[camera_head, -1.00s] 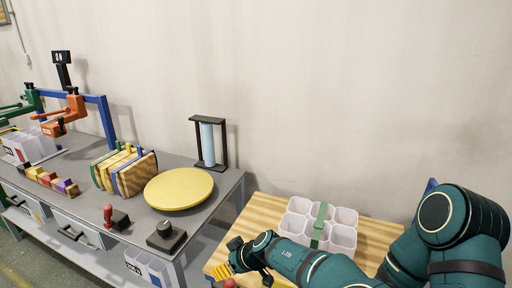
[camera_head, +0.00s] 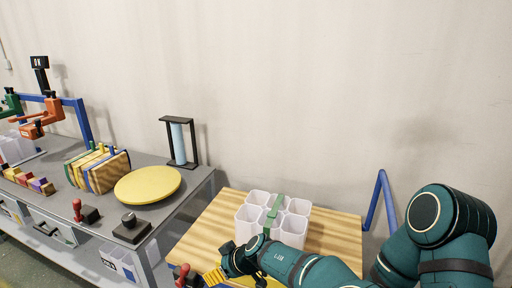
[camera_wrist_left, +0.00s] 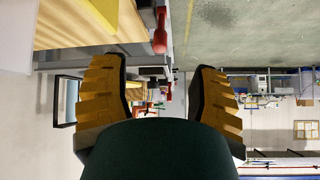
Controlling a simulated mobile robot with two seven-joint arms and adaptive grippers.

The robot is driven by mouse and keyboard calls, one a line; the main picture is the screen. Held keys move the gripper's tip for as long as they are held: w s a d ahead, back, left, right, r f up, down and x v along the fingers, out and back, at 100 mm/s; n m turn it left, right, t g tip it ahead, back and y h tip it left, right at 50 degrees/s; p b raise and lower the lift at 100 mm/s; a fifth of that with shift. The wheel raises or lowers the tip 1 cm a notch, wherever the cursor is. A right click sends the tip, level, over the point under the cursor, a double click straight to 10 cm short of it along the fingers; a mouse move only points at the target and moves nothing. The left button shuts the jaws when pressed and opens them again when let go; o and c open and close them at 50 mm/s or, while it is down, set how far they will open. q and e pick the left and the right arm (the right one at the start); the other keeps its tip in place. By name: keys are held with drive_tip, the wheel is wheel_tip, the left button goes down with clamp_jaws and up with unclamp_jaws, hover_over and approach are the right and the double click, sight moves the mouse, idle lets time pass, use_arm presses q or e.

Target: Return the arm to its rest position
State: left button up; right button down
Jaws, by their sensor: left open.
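One teal arm of mine shows in the head view, reaching across from the lower right; by the matching surroundings in the wrist view I take it as my left arm. My left gripper (camera_head: 215,276) has yellow fingers and is low at the near edge of the wooden table. In the left wrist view its two ribbed yellow fingers (camera_wrist_left: 158,75) stand wide apart with nothing between them. A red-handled object (camera_head: 183,272) is just left of the fingers, also seen in the wrist view (camera_wrist_left: 160,35). My right gripper is not in view.
The wooden table (camera_head: 335,236) holds white cups (camera_head: 293,225) with a green strap, behind my forearm. A blue frame (camera_head: 383,195) stands at right. The grey bench (camera_head: 197,182) at left holds a yellow disc (camera_head: 147,184), colored boards (camera_head: 98,170) and a black stand (camera_head: 180,143).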

use_arm(q)
drive_tip(key=s+a+f+m+g+h, duration=0.2)
drive_tip(key=s+a+f, duration=0.1)
drive_tip(key=s+f, duration=0.4)
drive_tip(key=s+a+f+m+g+h, duration=0.2)
drive_tip(key=s+a+f+g, duration=0.15)
drive_tip(key=s+f, duration=0.45)
drive_tip(key=s+d+f+m+h, duration=0.2)
drive_tip(key=s+f+h, duration=0.2)
drive_tip(key=s+d+r+m+t+h, duration=0.1)
drive_tip(key=d+r+m+t+h, duration=0.2)
drive_tip(key=d+r, duration=0.1)
drive_tip(key=shift+d+r+h, duration=0.25)
drive_tip(key=shift+d+h, duration=0.05)
